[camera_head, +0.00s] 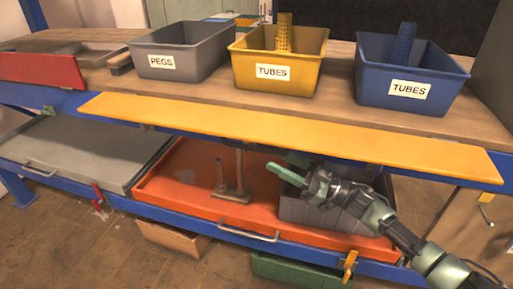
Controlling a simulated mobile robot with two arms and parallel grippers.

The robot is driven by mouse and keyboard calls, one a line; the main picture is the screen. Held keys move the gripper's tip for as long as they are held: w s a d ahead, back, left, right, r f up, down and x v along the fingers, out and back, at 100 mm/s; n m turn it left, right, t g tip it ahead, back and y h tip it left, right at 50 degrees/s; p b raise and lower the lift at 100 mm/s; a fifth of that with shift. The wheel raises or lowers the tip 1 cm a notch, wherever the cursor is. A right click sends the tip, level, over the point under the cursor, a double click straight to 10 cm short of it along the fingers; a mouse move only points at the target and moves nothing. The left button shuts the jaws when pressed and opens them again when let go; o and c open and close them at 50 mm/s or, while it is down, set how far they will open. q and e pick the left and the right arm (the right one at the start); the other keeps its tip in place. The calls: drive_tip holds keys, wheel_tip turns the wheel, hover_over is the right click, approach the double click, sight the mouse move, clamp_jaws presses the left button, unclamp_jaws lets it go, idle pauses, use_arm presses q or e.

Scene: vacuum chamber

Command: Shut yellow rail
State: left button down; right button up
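A long yellow rail (290,130) runs along the front of the wooden bench top, from the left middle to the right side. It sticks out as a flat board over the lower shelf. My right arm comes in from the lower right. My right gripper (283,166) is below the rail, over the lower shelf, with its green fingers pointing left. The fingers look apart, with nothing seen between them. I cannot tell whether the gripper touches the rail's underside. My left gripper is not in view.
On the bench stand a grey PEGS bin (182,50), a yellow TUBES bin (277,60) and a blue TUBES bin (409,72). Below are an orange tray (175,190), a grey drawer (75,150) and a dark grey bin (305,210). Open floor lies at the lower left.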

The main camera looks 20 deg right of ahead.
sight(264, 151)
drive_tip(key=shift+s+d+r+n+g+y, duration=0.1)
drive_tip(key=shift+s+r+n+g+y, duration=0.35)
drive_tip(key=shift+r+n+g, duration=0.35)
drive_tip(key=p+x, duration=0.1)
drive_tip(key=x, duration=0.2)
drive_tip(key=p+x, duration=0.1)
drive_tip(key=x, duration=0.3)
drive_tip(key=shift+w+f, duration=0.1)
drive_tip(key=shift+f, duration=0.1)
clamp_jaws()
idle(0.6)
